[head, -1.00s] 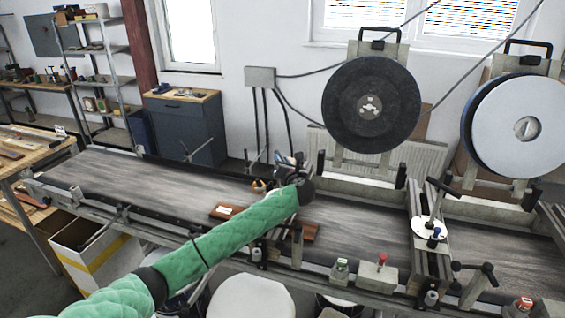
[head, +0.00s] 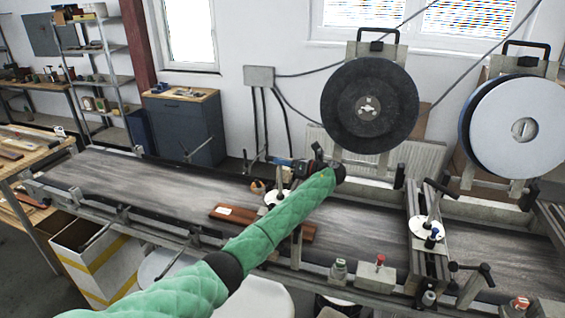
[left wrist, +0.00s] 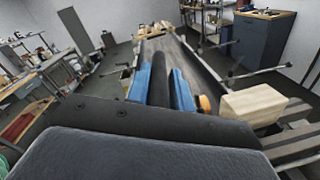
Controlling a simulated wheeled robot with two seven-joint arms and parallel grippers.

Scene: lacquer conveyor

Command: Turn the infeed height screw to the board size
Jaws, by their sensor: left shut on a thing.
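My left gripper (head: 282,162) reaches across the conveyor from the front, its arm in a green quilted sleeve. In the left wrist view its blue fingers (left wrist: 159,84) are closed on a black crank handle (left wrist: 158,90). The infeed height screw stands below the gripper, with a white dial (head: 274,198) partly hidden by my arm. The dial's markings are too small to read. A reddish-brown board (head: 232,214) with a white label lies on the belt, partly behind my sleeve. My right gripper is not in view.
The conveyor belt (head: 140,183) runs left to right. A dark round disc (head: 345,105) stands behind it, close to my wrist. A second crank (head: 437,187) over a white dial (head: 425,229) is at the right. An orange knob (head: 257,186) sits left of the infeed screw.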

